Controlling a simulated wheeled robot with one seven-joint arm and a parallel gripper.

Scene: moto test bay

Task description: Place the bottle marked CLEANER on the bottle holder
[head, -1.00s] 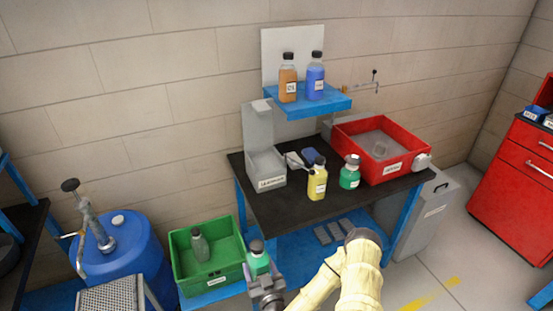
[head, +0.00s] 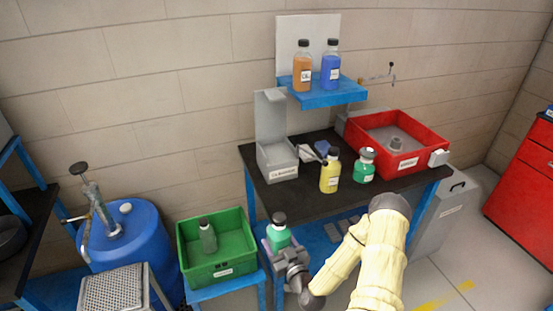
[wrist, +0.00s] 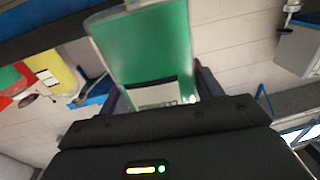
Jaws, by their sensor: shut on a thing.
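My gripper (head: 279,247) is shut on a green bottle (head: 279,230) with a dark cap, held upright in front of the workbench. In the wrist view the green bottle (wrist: 150,50) fills the upper middle; its pale label is too blurred to read for sure. The grey bottle holder (head: 278,162), with a tall back and a label on its front, stands on the left end of the bench top. It looks empty. The held bottle is in front of and below it, apart from it. A second green bottle (head: 364,166) stands on the bench.
A yellow bottle (head: 330,177) stands right of the holder. A red bin (head: 424,157) is at the bench's right. Orange (head: 302,72) and blue (head: 331,73) bottles stand on the blue shelf (head: 330,98). A green crate (head: 240,263) holding a bottle is left of my gripper.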

